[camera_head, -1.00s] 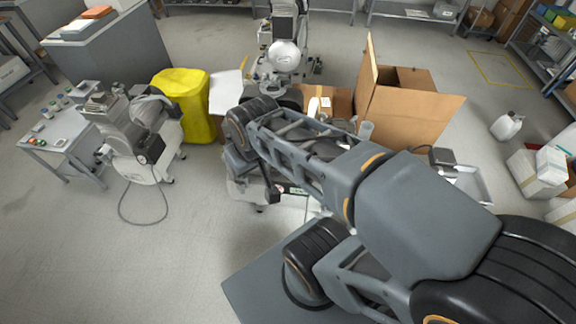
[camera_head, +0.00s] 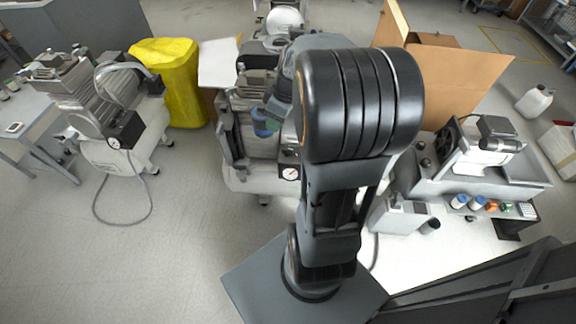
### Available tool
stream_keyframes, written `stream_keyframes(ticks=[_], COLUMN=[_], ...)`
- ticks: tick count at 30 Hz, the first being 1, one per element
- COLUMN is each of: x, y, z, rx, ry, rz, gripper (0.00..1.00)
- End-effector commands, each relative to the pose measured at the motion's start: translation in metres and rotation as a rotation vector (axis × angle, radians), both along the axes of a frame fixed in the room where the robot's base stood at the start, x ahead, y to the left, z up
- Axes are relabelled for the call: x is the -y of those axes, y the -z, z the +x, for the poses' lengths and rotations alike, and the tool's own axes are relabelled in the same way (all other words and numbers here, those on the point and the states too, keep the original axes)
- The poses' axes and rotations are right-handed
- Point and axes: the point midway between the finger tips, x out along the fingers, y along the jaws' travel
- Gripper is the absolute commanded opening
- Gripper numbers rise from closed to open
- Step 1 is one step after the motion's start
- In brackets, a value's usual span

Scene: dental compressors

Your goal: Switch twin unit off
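Two white wheeled compressors show, and I cannot tell by label which is the twin unit. One compressor (camera_head: 112,150) stands at the left, with grey finned motor parts, curved hoses, a black box with a round gauge and a cable on the floor. The other compressor (camera_head: 245,178) stands in the middle, with grey finned parts and a round gauge (camera_head: 290,174) on its front. My arm covers its right part. No switch can be made out clearly on either. My gripper is not discernible; my arm's large black joint blocks the view near the middle compressor.
A yellow covered bin (camera_head: 180,85) stands between and behind the compressors. An open cardboard box (camera_head: 455,85) is behind on the right. A grey bench (camera_head: 430,187) with a machine and small jars is at right. A small table (camera_head: 35,125) is at far left. The front-left floor is clear.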

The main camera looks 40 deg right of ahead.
Motion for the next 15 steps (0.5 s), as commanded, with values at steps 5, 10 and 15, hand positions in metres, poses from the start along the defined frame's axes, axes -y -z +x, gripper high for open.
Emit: stream_keyframes(ticks=[5, 10, 15], x=[0.046, 0.072, 0.082], y=[0.085, 0.12, 0.14], z=[0.008, 0.01, 0.012], rx=[0.047, 0.089, 0.11], ry=[-0.109, -0.18, -0.214], rz=[0.022, 0.029, 0.03], gripper=[0.39, 0.39, 0.39])
